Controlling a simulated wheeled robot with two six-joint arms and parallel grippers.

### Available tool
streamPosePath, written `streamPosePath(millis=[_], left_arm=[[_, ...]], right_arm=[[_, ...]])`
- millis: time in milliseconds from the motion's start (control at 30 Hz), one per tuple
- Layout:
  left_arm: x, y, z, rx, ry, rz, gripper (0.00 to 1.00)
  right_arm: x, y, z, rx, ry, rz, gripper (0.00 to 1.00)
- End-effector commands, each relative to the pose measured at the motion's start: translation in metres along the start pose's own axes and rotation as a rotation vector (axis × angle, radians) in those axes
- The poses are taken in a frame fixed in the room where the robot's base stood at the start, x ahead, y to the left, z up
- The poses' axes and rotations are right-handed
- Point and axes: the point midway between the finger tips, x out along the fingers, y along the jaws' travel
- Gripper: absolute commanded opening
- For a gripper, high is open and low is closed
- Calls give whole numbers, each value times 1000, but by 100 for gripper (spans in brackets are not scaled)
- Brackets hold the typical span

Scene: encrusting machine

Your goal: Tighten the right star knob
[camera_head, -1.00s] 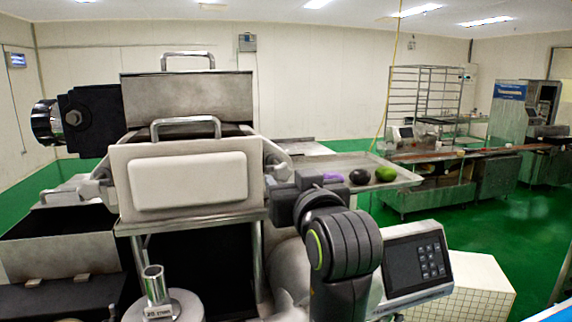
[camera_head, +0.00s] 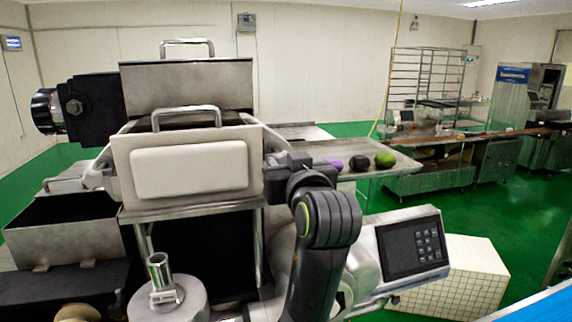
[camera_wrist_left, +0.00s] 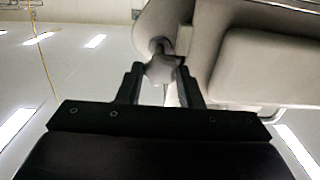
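The right star knob (camera_wrist_left: 160,71) is a grey lobed knob on the machine's side, seen in the left wrist view between the two dark fingers of my left gripper (camera_wrist_left: 160,80). Both fingers appear to touch its sides. In the head view, my left gripper (camera_head: 272,165) is at the right edge of the machine's front hopper panel (camera_head: 190,168) and hides the knob. The left star knob (camera_head: 97,176) is partly seen at the panel's other side. My right gripper is not in view.
A control screen (camera_head: 405,248) stands right of my arm. A metal tray (camera_head: 375,163) with purple, dark and green round pieces lies beyond the gripper. A metal cylinder (camera_head: 160,270) stands below the panel. A steel rack and green floor lie at the right back.

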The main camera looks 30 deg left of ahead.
Motion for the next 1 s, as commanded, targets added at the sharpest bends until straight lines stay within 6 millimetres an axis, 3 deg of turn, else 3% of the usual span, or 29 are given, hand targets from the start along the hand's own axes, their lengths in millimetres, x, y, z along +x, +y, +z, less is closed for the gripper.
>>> streamPosePath(millis=[100, 633, 667, 800, 1000], left_arm=[[0, 0, 0, 0, 0, 1, 10], [0, 0, 0, 90, 1, 1, 10], [0, 0, -1, 89, 1, 1, 37], [0, 0, 0, 89, 1, 1, 55], [0, 0, 0, 89, 1, 0, 55]], right_arm=[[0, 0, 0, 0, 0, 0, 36], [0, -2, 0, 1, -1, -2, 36], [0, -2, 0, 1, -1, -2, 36], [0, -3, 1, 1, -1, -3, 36], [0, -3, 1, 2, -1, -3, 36]])
